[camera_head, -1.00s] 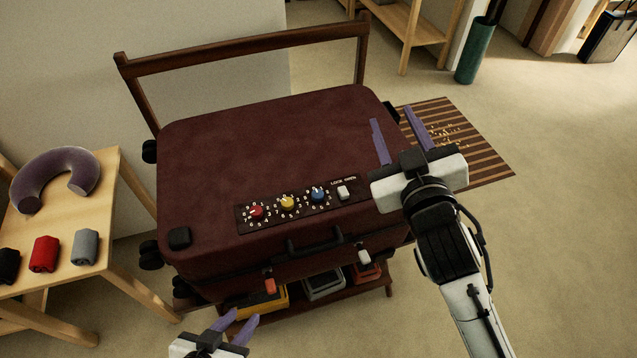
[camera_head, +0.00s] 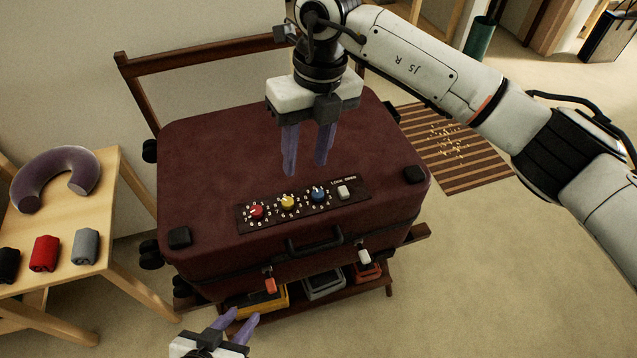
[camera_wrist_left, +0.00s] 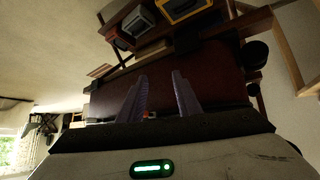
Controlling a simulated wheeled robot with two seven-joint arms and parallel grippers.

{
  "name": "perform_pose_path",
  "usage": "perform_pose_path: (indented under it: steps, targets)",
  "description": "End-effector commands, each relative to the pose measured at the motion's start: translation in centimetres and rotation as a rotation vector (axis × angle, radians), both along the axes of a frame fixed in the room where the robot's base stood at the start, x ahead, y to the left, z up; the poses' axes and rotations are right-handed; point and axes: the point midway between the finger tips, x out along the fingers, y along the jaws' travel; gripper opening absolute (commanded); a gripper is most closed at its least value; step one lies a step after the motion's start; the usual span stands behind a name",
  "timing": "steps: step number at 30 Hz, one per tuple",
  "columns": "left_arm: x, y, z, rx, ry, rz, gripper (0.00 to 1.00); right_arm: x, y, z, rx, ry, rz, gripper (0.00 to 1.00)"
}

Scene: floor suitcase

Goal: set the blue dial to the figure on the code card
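The blue dial (camera_head: 318,196) is on a dark panel (camera_head: 333,205) on the maroon suitcase (camera_head: 220,140), right of a yellow dial (camera_head: 287,203) and a red dial (camera_head: 257,212). Its small figures and exact setting are too small to read surely. My right gripper (camera_head: 305,170) hangs fingers down above the lid, just behind the yellow and blue dials; its fingers are apart and empty. My left gripper (camera_head: 244,314) is open and empty before the suitcase's lower front; its spread fingers also show in the left wrist view (camera_wrist_left: 158,76). I see no code card clearly.
A white switch (camera_head: 344,192) sits right of the blue dial, and a handle (camera_head: 315,240) on the front edge. Bins (camera_head: 324,284) stand on the rack's lower shelf. A wooden table (camera_head: 105,215) with a neck pillow (camera_head: 55,178) is at left. Floor at right is open.

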Motion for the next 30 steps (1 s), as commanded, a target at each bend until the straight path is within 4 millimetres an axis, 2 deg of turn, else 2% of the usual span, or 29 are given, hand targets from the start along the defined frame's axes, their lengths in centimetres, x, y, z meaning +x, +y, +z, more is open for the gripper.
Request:
perform_pose_path:
  steps: [1,3,5,19,24,30]
  targets:
    - [-0.1,0.0,0.0,0.0,0.002,-0.001,0.31,0.6,-1.2,0.3,-0.051,-0.013,-0.014,0.38]
    - [-0.1,0.0,-0.1,-0.001,0.003,0.0,0.31,1.0,-2.2,0.3,-0.095,-0.021,-0.028,0.38]
    - [-0.2,0.0,0.0,-0.001,0.003,0.0,0.31,1.0,-2.5,-0.1,-0.108,-0.021,-0.033,0.38]
    - [-0.2,0.0,0.4,-0.003,0.001,0.001,0.31,0.8,-2.2,-7.9,-0.103,-0.018,-0.031,0.38]
    - [-0.2,0.1,0.3,-0.002,0.003,0.003,0.31,0.8,-2.1,-9.4,-0.103,-0.021,-0.029,0.38]
    - [-0.2,0.2,0.3,0.0,0.003,0.005,0.31,0.8,-2.1,-9.7,-0.102,-0.022,-0.028,0.38]
